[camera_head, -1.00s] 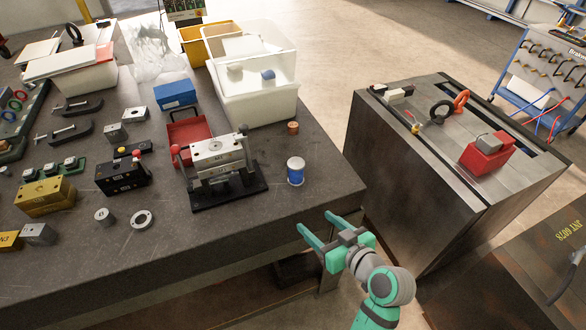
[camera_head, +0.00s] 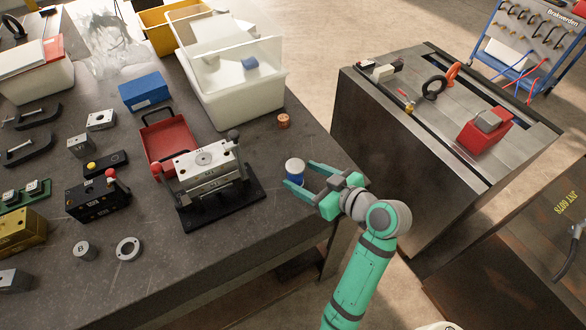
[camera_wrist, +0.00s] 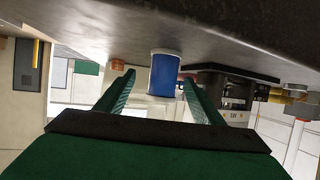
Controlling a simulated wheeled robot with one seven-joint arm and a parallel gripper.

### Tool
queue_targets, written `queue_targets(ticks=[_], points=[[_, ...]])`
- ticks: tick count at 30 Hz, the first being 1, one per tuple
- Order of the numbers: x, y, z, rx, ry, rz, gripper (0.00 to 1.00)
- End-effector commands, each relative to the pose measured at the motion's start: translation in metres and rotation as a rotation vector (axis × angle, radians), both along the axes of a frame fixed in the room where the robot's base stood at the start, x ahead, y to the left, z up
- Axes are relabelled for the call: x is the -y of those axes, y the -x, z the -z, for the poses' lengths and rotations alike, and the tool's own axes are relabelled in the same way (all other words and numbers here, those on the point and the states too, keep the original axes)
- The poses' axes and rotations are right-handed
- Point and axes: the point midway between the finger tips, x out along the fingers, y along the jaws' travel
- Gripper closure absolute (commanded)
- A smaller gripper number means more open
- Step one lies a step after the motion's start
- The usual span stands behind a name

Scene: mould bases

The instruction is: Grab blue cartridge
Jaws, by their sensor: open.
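The blue cartridge (camera_head: 294,173), a small blue cylinder with a white top, stands upright near the right edge of the dark workbench (camera_head: 150,275). My gripper (camera_head: 300,174) is open, with its two green fingers pointing left at it. In the head view the near finger partly covers the cartridge's lower side. In the wrist view the cartridge (camera_wrist: 164,74) appears between the two fingertips (camera_wrist: 158,78), with a gap on each side. I cannot tell how deep it sits between the fingers; nothing is gripped.
A black-based fixture with a steel block (camera_head: 207,165) stands just left of the cartridge. A small copper-coloured cylinder (camera_head: 284,121) and a white bin (camera_head: 235,105) are behind it. A metal cabinet (camera_head: 400,140) stands to the right, across a gap from the bench.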

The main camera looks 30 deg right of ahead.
Motion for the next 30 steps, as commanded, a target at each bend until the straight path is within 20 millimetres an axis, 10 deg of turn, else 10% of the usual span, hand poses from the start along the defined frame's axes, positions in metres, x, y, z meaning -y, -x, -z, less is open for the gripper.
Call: queue_targets(ticks=[30], points=[[-0.015, -0.07, 0.032, 0.0, 0.0, 0.005, 0.38]])
